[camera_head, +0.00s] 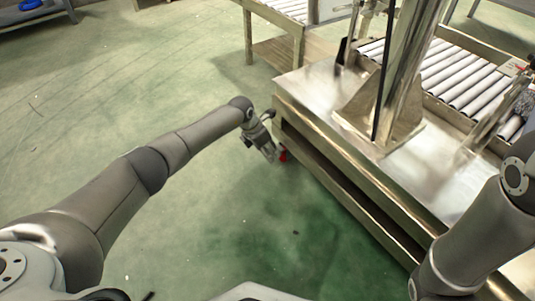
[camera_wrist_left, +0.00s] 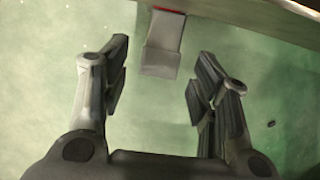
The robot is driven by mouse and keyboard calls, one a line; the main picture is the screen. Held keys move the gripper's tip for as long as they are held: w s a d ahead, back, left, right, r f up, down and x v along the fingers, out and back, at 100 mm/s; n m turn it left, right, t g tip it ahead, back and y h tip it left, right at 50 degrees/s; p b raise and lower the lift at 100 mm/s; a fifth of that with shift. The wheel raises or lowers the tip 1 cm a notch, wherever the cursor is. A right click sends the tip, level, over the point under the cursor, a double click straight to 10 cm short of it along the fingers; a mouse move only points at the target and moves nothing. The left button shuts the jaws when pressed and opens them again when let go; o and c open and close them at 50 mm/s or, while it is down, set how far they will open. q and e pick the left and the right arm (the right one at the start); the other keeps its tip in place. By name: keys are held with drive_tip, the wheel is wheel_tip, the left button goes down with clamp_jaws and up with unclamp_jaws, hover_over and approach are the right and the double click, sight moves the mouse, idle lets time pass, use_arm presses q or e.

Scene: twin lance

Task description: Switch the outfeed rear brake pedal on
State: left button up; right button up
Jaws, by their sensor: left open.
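A grey pedal (camera_wrist_left: 163,45) with a red part (camera_wrist_left: 168,11) at its far end shows at the top centre of the left wrist view. It sticks out from under the machine edge. In the head view a small red part (camera_head: 283,156) shows at the lower left side of the steel machine. My left gripper (camera_head: 270,151) is right beside it, partly covering the pedal. In the left wrist view my left gripper (camera_wrist_left: 158,82) is open and empty, with the pedal ahead between the fingertip lines. My right gripper is out of view; only my right arm shows.
The steel machine (camera_head: 310,90) with a bright upright column (camera_head: 405,70) fills the right side. Roller conveyors (camera_head: 455,75) stand behind it. The green floor (camera_head: 220,220) left of and before the machine is mostly clear.

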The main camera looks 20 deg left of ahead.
use_arm(q)
drive_tip(key=shift+w+f, duration=0.1)
drive_tip(key=shift+f, duration=0.2)
drive_tip(key=c, duration=1)
